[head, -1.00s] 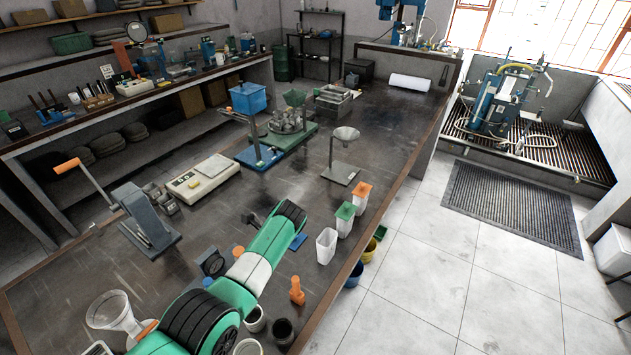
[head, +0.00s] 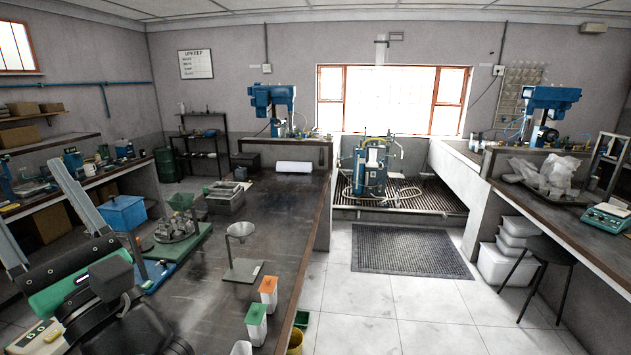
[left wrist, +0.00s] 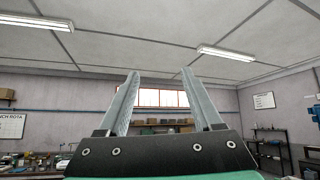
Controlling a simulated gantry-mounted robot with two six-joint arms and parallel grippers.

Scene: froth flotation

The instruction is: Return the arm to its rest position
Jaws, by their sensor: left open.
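My left gripper (head: 30,205) is at the lower left of the head view, raised over the bench. Its two long grey fingers stand apart and point up and away. In the left wrist view my left gripper (left wrist: 158,78) is open with nothing between the fingers, and the ceiling and a window show behind it. Part of my black and green wrist hides the near left of the bench. My right gripper is not in view.
The dark bench (head: 200,312) holds a blue tub (head: 123,213), a funnel stand (head: 243,262) and white containers with orange (head: 268,292) and green (head: 256,322) tops at its right edge. The floor (head: 385,310) to the right is mostly clear.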

